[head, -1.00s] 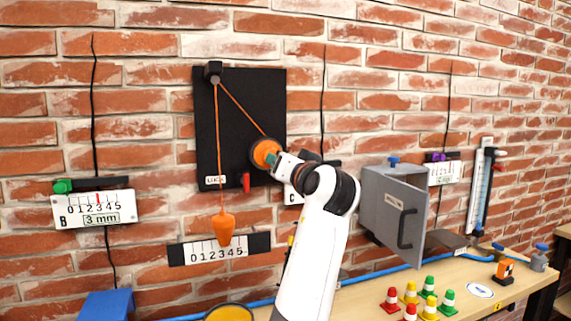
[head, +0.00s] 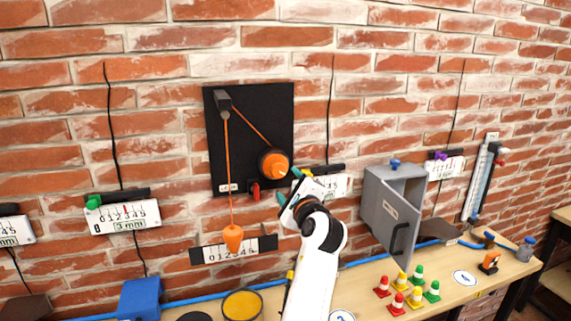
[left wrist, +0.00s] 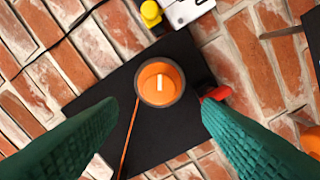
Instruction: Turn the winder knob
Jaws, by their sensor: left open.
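The orange winder knob (head: 273,163) sits in a dark round housing on the right part of a black wall board (head: 250,125). In the left wrist view the knob (left wrist: 160,83) faces me with a white mark on it. An orange line runs from it over a small dark block (head: 222,102) down to an orange plumb bob (head: 233,238), which hangs in front of a numbered scale (head: 218,254). My left gripper (head: 289,185) is open and empty, its teal fingers apart from the knob, at its lower right. My right gripper is not in view.
A red lever (head: 255,191) sits on the board just below the knob. A grey open-door box (head: 392,210) is on the wall to the right. Several small cones (head: 415,288) stand on the wooden bench (head: 455,290). A yellow-filled round container (head: 243,305) and blue box (head: 140,299) are lower left.

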